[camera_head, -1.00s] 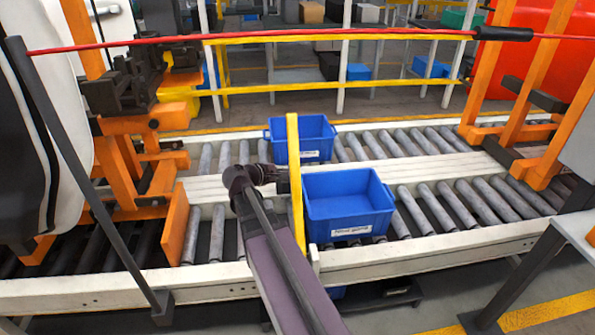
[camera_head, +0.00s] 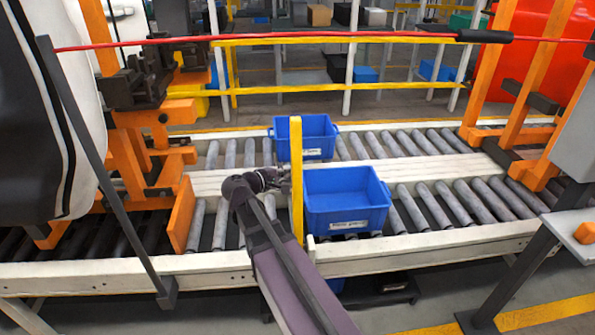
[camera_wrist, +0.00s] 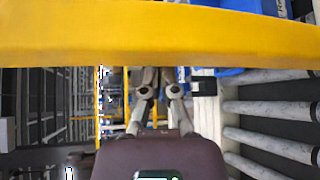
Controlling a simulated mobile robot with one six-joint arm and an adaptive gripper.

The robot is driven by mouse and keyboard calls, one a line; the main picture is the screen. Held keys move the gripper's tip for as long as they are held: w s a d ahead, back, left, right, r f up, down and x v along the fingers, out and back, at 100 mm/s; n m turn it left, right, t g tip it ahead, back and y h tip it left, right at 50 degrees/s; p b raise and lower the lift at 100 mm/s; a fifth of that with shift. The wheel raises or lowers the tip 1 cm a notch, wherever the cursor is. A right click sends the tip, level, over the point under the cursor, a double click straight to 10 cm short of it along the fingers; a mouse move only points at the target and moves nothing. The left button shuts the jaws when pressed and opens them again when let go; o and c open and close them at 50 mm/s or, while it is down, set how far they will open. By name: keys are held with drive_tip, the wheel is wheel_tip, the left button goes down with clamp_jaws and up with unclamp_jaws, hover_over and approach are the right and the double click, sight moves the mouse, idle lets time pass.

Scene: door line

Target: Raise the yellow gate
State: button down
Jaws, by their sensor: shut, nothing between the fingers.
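The yellow gate (camera_head: 296,200) is a long flat bar. In the head view it runs from the near conveyor rail toward the far side, in front of two blue bins. Whether it stands upright or lies across the line I cannot tell. My gripper (camera_head: 284,180) is just left of the bar, about midway along it; its tips are hard to make out there. In the wrist view the bar (camera_wrist: 150,35) crosses the top of the picture, close to the camera. My gripper (camera_wrist: 160,76) shows below it, fingers together and empty, tips partly hidden by the bar. Contact is unclear.
A large blue bin (camera_head: 346,212) sits on the near rollers right of the gate. Another blue bin (camera_head: 308,150) is on the far rollers. Orange frames (camera_head: 180,215) stand left and right. A red rod (camera_head: 250,38) crosses the upper view.

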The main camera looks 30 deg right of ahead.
drive_tip(key=shift+s+a, duration=0.1)
drive_tip(key=shift+s, duration=0.75)
drive_tip(key=shift+f, duration=0.1)
drive_tip(key=w, duration=0.5)
drive_tip(key=f+v, duration=0.2)
drive_tip(key=v, duration=0.6)
drive_tip(key=shift+s+a+r, duration=0.35)
drive_tip(key=shift+a, duration=0.05)
